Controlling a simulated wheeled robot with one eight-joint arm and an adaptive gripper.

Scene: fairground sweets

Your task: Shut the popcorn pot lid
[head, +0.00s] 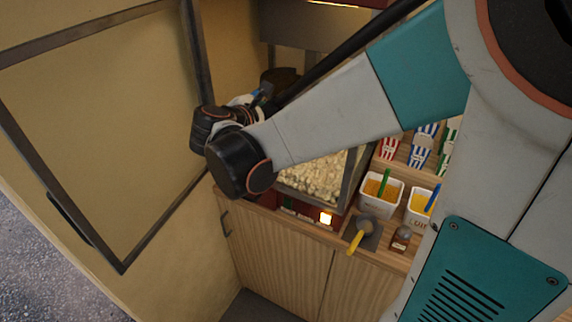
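A dark rounded shape (280,76), which looks like part of the popcorn pot, shows inside the popcorn machine above the heap of popcorn (316,178). My arm covers most of it, and I cannot make out its lid or the lid's position. My gripper (264,93) is at the far end of my arm, beside and just in front of this dark shape. Its fingertips are small and partly hidden behind my wrist, so I cannot tell whether they are open or touch anything.
A dark-framed clear door (122,262) stands swung open at the left. On the wooden counter (292,228) are a yellow-handled scoop (355,241), a small brown jar (401,239) and white tubs (381,200) with coloured handles. Striped popcorn boxes (421,153) stand behind.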

